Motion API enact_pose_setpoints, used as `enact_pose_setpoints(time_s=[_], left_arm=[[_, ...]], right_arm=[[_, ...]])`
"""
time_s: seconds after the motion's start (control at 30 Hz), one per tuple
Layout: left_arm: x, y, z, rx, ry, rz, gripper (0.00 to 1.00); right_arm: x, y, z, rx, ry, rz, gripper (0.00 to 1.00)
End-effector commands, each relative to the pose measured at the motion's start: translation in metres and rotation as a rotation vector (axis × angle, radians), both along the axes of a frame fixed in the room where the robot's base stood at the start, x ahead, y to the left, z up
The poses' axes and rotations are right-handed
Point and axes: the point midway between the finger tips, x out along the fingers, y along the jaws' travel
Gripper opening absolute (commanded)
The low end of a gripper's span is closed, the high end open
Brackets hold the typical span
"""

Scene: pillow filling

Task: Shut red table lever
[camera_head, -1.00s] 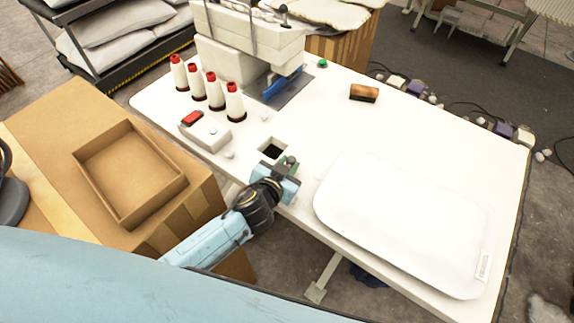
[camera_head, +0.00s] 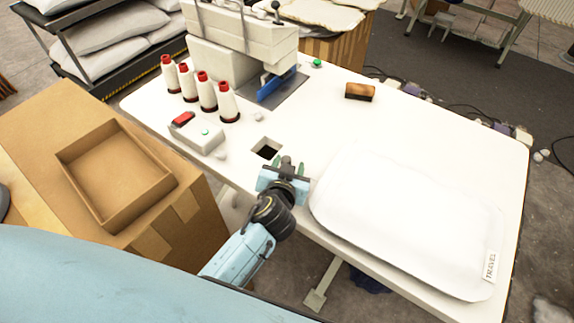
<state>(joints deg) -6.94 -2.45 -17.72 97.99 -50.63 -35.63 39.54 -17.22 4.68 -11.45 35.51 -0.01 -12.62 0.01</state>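A red switch-like lever (camera_head: 183,118) sits on top of a small white box (camera_head: 199,133) at the left part of the white table (camera_head: 330,118). It is the only red lever-like part I can see. My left gripper (camera_head: 288,163) is over the table's front edge, to the right of and nearer than the white box, and clearly apart from it. Its two green fingertips stand apart with no task object visibly held; a small grey part shows between them. My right gripper is not in view.
Several red-topped thread cones (camera_head: 207,92) stand behind the box. A square hole (camera_head: 266,149) opens in the table just beyond my gripper. A white pillow (camera_head: 405,222) lies to the right. A cardboard tray (camera_head: 117,175) rests on a carton at left. A brown-black block (camera_head: 360,92) lies farther back.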

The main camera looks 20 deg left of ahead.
Motion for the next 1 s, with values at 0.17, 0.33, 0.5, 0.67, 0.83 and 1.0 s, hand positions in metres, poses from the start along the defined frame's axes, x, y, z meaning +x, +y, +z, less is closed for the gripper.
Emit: enact_pose_setpoints(time_s=[0.17,0.33,0.5,0.67,0.83,1.0], left_arm=[[0.000,0.002,-0.001,0.005,0.002,0.004,0.45],[-0.007,0.002,0.001,0.005,0.004,0.005,0.45],[-0.032,-0.003,0.011,0.002,0.004,0.005,0.45],[-0.066,-0.010,0.024,0.000,0.004,0.005,0.45],[-0.096,-0.015,0.037,0.001,0.004,0.005,0.45],[-0.115,-0.019,0.045,0.003,0.003,0.003,0.45]], right_arm=[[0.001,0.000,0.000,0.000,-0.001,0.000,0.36],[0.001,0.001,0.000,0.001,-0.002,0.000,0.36],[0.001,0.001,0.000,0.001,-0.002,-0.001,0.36],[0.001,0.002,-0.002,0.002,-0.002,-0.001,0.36],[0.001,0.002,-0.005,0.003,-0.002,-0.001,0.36],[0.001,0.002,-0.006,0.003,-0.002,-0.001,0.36]])
